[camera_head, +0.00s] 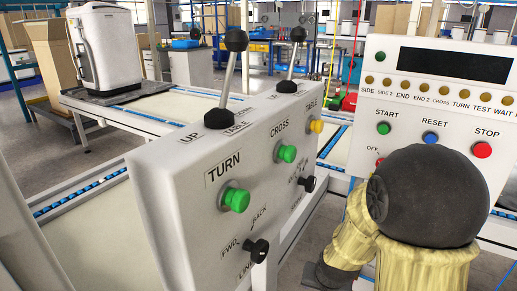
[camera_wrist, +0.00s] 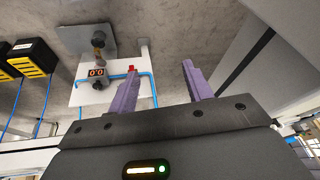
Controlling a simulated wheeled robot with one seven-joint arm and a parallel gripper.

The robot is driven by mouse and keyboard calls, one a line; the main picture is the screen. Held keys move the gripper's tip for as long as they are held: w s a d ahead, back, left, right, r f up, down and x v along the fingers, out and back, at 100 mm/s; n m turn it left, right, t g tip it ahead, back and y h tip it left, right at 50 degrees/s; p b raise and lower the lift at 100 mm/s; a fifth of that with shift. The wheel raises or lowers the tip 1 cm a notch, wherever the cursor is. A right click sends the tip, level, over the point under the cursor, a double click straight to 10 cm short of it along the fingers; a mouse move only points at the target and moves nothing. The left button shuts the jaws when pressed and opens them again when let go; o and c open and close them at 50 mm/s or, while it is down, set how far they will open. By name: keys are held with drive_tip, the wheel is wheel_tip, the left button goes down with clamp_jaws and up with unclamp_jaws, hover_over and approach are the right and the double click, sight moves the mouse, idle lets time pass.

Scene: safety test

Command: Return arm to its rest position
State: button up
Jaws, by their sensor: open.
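My gripper (camera_wrist: 160,68) shows in the wrist view with its two purple fingers spread apart and nothing between them. My arm (camera_head: 425,195), with a dark round joint and pale yellow covering, is at the lower right of the head view. It stands in front of the lower part of a white button panel (camera_head: 485,108) and hides some of it. My gripper's fingers do not show in the head view.
A white control box (camera_head: 160,215) with a green TURN button (camera_head: 236,200) and two black-knobbed levers stands left of my arm. A red STOP button (camera_head: 481,150) is close to the arm. The wrist view shows a white board (camera_wrist: 112,88) beyond the fingers and yellow-black boxes (camera_wrist: 33,58) at left.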

drive_tip(key=s+r+n+g+p, duration=0.2)
drive_tip(key=s+r+n+p, duration=0.1)
drive_tip(key=s+r, duration=0.65)
drive_tip(key=w+p+v, duration=0.3)
drive_tip(key=p+v, duration=1.5)
drive_tip(key=w+r+p+v, duration=0.1)
drive_tip(key=w+p+v, duration=0.3)
drive_tip(key=p+v, duration=1.4)
drive_tip(key=shift+w+r+p, duration=0.3)
drive_tip(key=shift+w+p, duration=0.35)
